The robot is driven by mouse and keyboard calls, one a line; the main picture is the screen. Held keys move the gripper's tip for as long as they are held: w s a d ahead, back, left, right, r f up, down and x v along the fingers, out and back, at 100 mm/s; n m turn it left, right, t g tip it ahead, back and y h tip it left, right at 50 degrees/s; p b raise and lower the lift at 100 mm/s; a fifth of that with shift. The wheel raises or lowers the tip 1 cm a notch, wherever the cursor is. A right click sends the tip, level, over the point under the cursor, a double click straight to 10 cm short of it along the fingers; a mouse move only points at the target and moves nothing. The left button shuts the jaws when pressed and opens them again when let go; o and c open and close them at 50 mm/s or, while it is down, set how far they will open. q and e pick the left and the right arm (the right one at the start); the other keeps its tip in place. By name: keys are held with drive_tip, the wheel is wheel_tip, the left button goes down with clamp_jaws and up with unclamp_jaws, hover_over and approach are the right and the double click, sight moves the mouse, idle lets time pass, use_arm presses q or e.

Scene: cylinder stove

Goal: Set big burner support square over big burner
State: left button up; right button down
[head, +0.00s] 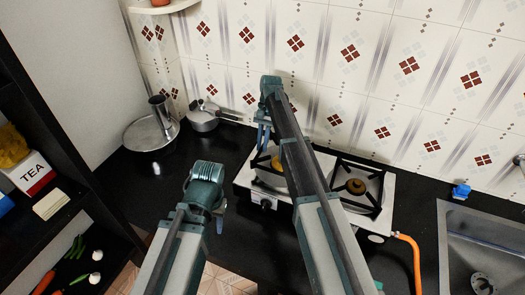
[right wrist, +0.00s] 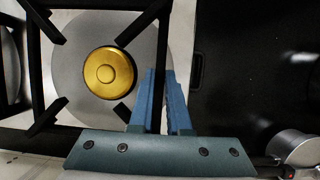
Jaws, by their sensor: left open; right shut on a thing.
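The big burner, with a round brass cap (right wrist: 108,72) on a grey disc, shows in the right wrist view and at the stove's left side in the head view (head: 277,162). The black big burner support (right wrist: 137,27) lies around it, its corner prongs pointing inward toward the cap. My right gripper (right wrist: 160,75) is shut on the support's bar at the stove's outer edge; its fingers hide part of that bar. In the head view this gripper (head: 263,142) is at the stove's left side. Whether the support rests fully on the stove cannot be told. My left gripper (head: 219,220) is open and empty, left of the stove.
The other burner (head: 355,186) with its black support is on the stove's right. An orange hose (head: 413,255) and a sink (head: 455,225) lie further right. A lidded pot (head: 203,117) and a metal pan (head: 140,135) stand back left. Black counter left of the stove is clear.

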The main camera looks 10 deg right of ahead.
drive_tip(key=f+b, duration=0.3)
drive_tip(key=shift+w+f+b, duration=0.2)
drive_tip(key=shift+f+b, duration=0.15)
drive_tip(key=shift+f, duration=0.05)
drive_tip(key=shift+r, duration=0.1)
drive_tip(key=c, duration=0.9)
unclamp_jaws()
